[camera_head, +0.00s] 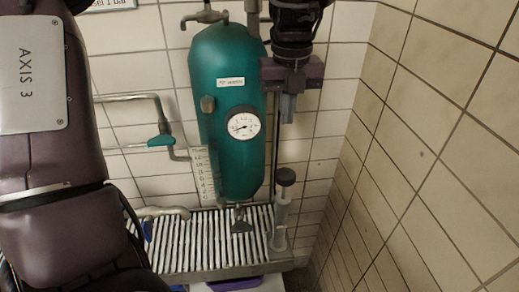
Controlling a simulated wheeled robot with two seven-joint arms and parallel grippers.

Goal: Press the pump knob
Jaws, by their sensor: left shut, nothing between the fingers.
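The pump knob (286,176) is a dark round cap on a thin rod at the top of a pale upright pump cylinder (280,222), which stands at the right end of a ribbed grate. My left gripper (288,118) comes in from the top with its fingers pointing down. It is shut and empty. In the picture it is above the knob, with a clear gap between the fingertips and the knob. The knob is fully in view. My right gripper is not in view.
A teal tank (222,160) with a round gauge (243,123) stands just left of the pump. A pipe with a teal-handled valve (160,142) is farther left. The ribbed grate (190,240) lies below. A tiled wall (420,150) closes the right side.

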